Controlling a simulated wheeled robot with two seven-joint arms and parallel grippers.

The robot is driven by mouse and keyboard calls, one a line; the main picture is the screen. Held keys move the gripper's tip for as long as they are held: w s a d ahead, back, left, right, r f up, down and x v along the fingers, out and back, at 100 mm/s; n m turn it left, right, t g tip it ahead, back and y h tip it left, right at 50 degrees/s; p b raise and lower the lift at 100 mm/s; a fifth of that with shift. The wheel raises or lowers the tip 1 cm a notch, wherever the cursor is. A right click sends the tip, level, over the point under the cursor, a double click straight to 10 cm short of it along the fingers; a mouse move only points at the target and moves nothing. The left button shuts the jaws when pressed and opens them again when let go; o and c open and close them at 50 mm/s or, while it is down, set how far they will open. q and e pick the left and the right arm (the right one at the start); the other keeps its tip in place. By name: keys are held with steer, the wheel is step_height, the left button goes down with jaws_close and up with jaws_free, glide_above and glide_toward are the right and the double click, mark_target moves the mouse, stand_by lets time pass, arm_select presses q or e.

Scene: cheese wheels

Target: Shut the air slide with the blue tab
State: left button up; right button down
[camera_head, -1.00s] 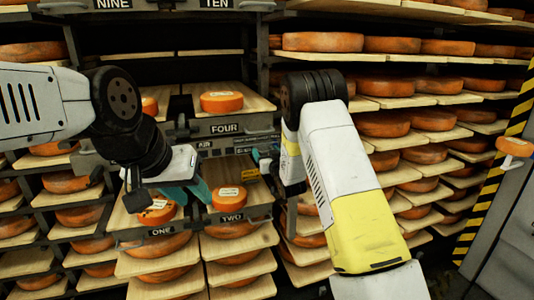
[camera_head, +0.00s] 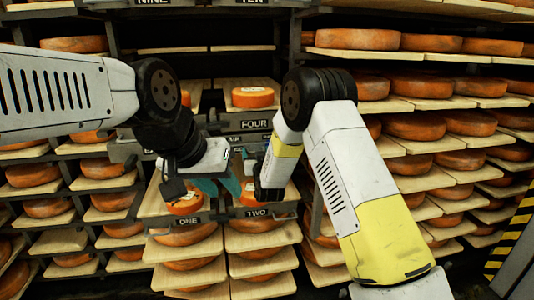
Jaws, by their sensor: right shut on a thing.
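The air-slide strip (camera_head: 236,139), marked AIR, lies under the FOUR label on the rack. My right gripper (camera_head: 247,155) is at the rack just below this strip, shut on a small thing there. Its wrist hides most of the fingers and what they hold, so I cannot make out the blue tab clearly or how far the slide is open. My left gripper (camera_head: 218,187) is lower, in front of the ONE and TWO shelves. Its teal fingers look apart, with nothing seen between them.
A cheese wheel (camera_head: 185,203) sits above the ONE label, and another (camera_head: 248,192) above TWO, partly hidden by my grippers. A cheese (camera_head: 253,97) stands on the board above FOUR. Shelves of wheels (camera_head: 412,126) fill the right side. A striped post (camera_head: 511,240) stands at far right.

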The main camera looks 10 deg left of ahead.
steer(key=shift+s+a+f, duration=0.1)
steer(key=shift+s+a, duration=0.05)
steer(key=shift+a, duration=0.1)
steer(key=shift+c, duration=1.2)
jaws_free()
steer(key=shift+a, duration=0.1)
steer(key=v, duration=0.7)
steer(key=shift+s+d, duration=0.2)
steer(key=shift+s, duration=0.15)
